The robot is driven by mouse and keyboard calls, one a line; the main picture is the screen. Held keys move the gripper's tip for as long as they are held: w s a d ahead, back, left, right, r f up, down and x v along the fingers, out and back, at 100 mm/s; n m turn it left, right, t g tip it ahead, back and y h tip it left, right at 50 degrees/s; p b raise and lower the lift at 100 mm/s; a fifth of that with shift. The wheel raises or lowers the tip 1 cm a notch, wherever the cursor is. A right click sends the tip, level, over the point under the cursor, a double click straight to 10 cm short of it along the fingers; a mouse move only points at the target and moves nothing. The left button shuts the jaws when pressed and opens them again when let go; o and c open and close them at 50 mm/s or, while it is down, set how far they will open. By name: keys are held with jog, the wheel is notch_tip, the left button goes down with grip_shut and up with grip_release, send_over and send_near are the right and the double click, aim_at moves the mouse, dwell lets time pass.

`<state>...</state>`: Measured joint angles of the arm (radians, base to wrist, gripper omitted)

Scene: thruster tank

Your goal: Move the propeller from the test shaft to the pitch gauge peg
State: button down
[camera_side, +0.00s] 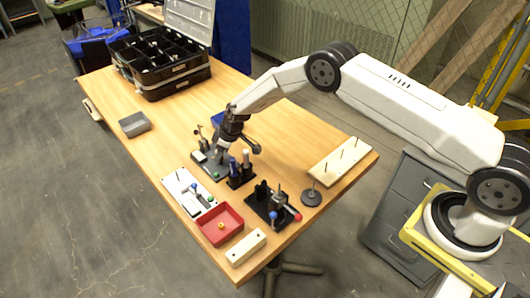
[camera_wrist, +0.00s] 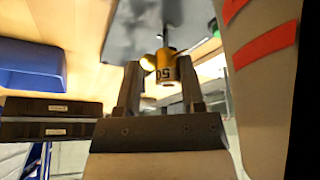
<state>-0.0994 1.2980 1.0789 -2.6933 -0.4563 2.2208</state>
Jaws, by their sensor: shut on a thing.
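My gripper (camera_wrist: 160,82) is shut on a brass-yellow piece (camera_wrist: 165,68) with dark digits on it, which I take for the propeller. A rounded lobe sticks out on its left. A dark shaft (camera_wrist: 171,14) runs up from it in the wrist view, in front of a grey plate (camera_wrist: 130,30). I cannot tell whether the piece is still on that shaft. In the side view my gripper (camera_side: 222,150) is low over a grey base plate (camera_side: 203,163); the held piece is mostly hidden there. I cannot tell which upright peg is the pitch gauge peg.
A black stand with bottles (camera_side: 240,172) is close right of my gripper. Nearer the front are a white plate (camera_side: 183,186), a red tray (camera_side: 232,219), a black fixture (camera_side: 262,210) and a round-based peg (camera_side: 311,197). A pegged board (camera_side: 330,165) lies right.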

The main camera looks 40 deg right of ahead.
jog(key=shift+f, duration=1.2)
dwell(1.1)
jog(key=shift+c, duration=0.5)
grip_release()
jog(key=shift+r, duration=0.1)
jog(key=v, duration=0.7)
jog(key=shift+r, duration=0.3)
jog(key=shift+s+d, duration=0.1)
jog(key=shift+d, duration=0.05)
jog(key=shift+r, duration=0.15)
jog(key=shift+r, duration=1.85)
